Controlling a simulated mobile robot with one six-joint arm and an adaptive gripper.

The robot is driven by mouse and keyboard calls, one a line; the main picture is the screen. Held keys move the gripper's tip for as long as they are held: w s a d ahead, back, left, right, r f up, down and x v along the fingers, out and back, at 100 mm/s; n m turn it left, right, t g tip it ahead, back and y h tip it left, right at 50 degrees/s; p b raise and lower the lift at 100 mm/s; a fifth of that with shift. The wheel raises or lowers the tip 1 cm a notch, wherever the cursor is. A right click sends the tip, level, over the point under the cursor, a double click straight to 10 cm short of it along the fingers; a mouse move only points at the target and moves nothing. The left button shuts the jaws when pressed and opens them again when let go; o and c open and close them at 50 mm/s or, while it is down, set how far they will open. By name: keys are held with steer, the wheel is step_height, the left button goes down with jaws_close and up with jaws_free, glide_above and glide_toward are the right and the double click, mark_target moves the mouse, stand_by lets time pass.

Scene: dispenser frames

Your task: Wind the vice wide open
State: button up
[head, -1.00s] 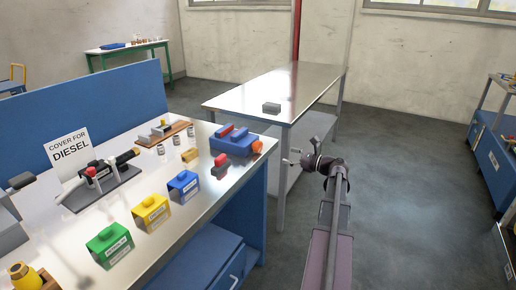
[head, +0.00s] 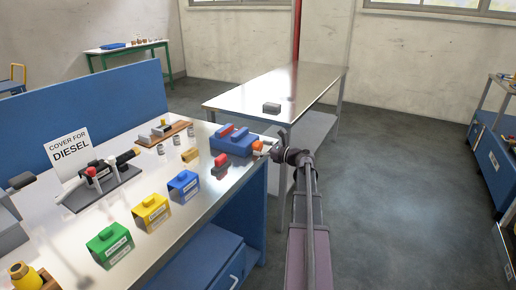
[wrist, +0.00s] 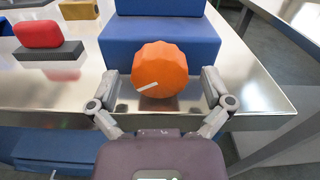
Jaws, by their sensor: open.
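The vice (head: 232,146) is a blue block near the right end of the steel bench, with a red piece and a blue piece on top. Its faceted orange knob (head: 258,146) faces my arm and carries a white mark. In the wrist view the knob (wrist: 160,68) is in front of the blue vice body (wrist: 160,40). My gripper (head: 264,148) is at the knob, open. In the wrist view its fingers (wrist: 160,84) stand to the left and right of the knob, with gaps on both sides. The jaw gap cannot be judged.
A red block on a dark base (wrist: 38,35) lies beside the vice, left in the wrist view. Blue (head: 184,187), yellow (head: 151,212) and green (head: 109,244) boxes line the bench front.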

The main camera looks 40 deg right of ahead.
steer(key=shift+w+a, duration=0.25)
steer(key=shift+w, duration=0.25)
steer(key=c, duration=1.1)
steer(key=shift+c, duration=0.2)
steer(key=shift+n, duration=0.3)
steer(key=shift+n, duration=0.4)
